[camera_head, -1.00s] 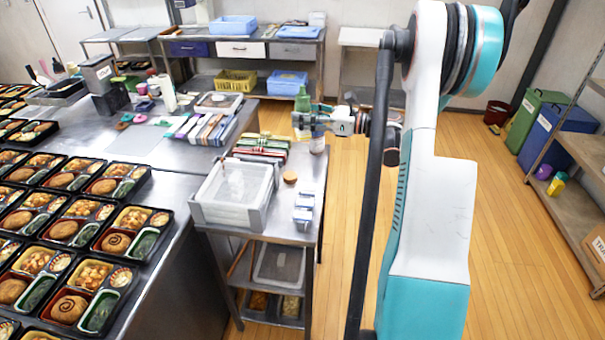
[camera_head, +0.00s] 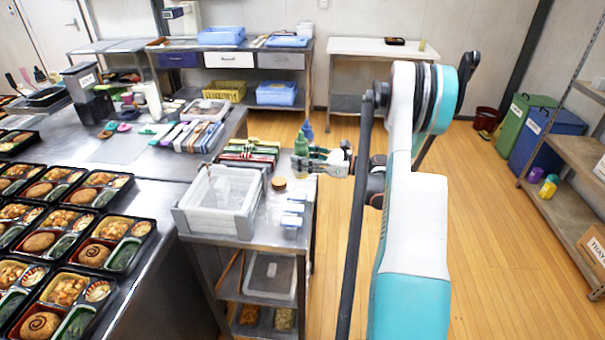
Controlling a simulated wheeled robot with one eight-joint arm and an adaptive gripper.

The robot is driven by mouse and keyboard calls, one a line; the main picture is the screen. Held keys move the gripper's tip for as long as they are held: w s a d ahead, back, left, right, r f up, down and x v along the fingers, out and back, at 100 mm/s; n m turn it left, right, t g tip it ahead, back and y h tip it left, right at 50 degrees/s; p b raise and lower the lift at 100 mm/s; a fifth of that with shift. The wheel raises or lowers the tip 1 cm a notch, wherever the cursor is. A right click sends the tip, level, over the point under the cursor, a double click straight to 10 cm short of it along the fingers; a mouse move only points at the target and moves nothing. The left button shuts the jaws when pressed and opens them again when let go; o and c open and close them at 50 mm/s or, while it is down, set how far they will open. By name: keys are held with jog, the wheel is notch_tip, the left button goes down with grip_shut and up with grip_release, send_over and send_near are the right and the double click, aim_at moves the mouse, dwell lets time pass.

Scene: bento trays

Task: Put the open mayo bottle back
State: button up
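My gripper (camera_head: 314,160) is at the far right corner of the small side table (camera_head: 268,228). A dark green bottle (camera_head: 301,145) stands roughly upright at its fingertips; the fingers appear closed around it, though the grip is small in view. Whether the green bottle touches the table is unclear. A blue pointed bottle top (camera_head: 308,128) shows just behind it, its lower part hidden. No label can be read, so I cannot tell which bottle is mayo. A small round brown lid-like thing (camera_head: 278,184) lies on the table, left of and nearer than my gripper.
Bento trays (camera_head: 128,230) cover the left counter. The wooden floor (camera_head: 490,285) on the right is open.

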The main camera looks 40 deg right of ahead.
jog(key=shift+f+b, duration=0.65)
jog(key=shift+f, duration=1.6)
jog(key=shift+f, duration=0.1)
jog(key=shift+f, duration=0.15)
jog(key=o, duration=0.6)
jog(key=shift+r, duration=0.2)
jog(key=shift+s+d+r, duration=0.1)
jog(key=shift+s, duration=0.1)
jog(key=p+v, duration=0.2)
jog(key=v, duration=0.9)
jog(key=shift+s, duration=0.3)
jog(key=shift+d, duration=0.1)
